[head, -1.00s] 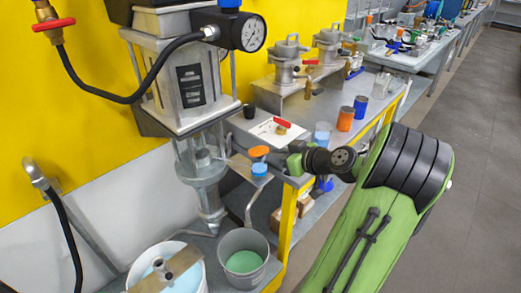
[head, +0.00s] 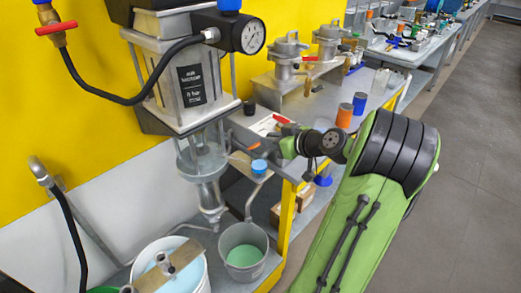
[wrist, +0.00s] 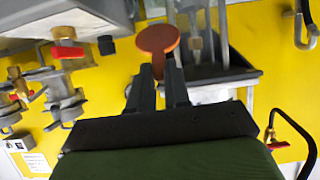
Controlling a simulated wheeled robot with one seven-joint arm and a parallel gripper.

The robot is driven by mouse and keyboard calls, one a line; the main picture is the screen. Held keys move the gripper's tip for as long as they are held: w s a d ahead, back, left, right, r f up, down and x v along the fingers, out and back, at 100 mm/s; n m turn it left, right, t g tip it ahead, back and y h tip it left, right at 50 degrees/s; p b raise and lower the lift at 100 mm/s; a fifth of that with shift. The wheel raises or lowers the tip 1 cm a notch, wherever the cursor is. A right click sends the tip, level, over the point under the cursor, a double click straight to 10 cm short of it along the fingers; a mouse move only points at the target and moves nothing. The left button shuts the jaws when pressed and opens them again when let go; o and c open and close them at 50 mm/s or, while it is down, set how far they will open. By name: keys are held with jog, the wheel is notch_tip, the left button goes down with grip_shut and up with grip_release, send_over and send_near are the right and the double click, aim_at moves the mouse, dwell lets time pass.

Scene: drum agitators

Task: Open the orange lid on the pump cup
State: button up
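The orange lid (wrist: 158,40) shows as a round disc just beyond my fingertips in the wrist view, its lower end narrowing between them. In the head view the lid (head: 254,146) is a thin orange sliver, seen nearly edge-on. A small blue cup (head: 259,165) sits just below it, beside the pump. My gripper (wrist: 158,68) has both fingers close together at the lid, with a narrow gap. Whether they grip the lid or only touch it cannot be told. In the head view my gripper (head: 272,135) is above and right of the blue cup, partly blurred among the parts behind it.
The pump body (head: 188,85) with its gauge (head: 250,34) stands left of my gripper, with a clear bowl (head: 203,158) below. Buckets stand underneath, one holding green liquid (head: 244,257). The bench (head: 318,108) behind carries an orange cup (head: 344,116) and a blue one (head: 360,104).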

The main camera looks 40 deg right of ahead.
jog(key=shift+w+r+p, duration=0.35)
jog(key=shift+w+r, duration=0.45)
jog(key=shift+w, duration=0.05)
jog(key=w, duration=0.1)
jog(key=w+r, duration=0.1)
jog(key=w, duration=0.1)
jog(key=shift+a+r+p, duration=0.1)
jog(key=shift+r+p, duration=0.05)
jog(key=shift+p, duration=0.25)
jog(key=shift+w+r, duration=0.1)
jog(key=shift+w, duration=1.45)
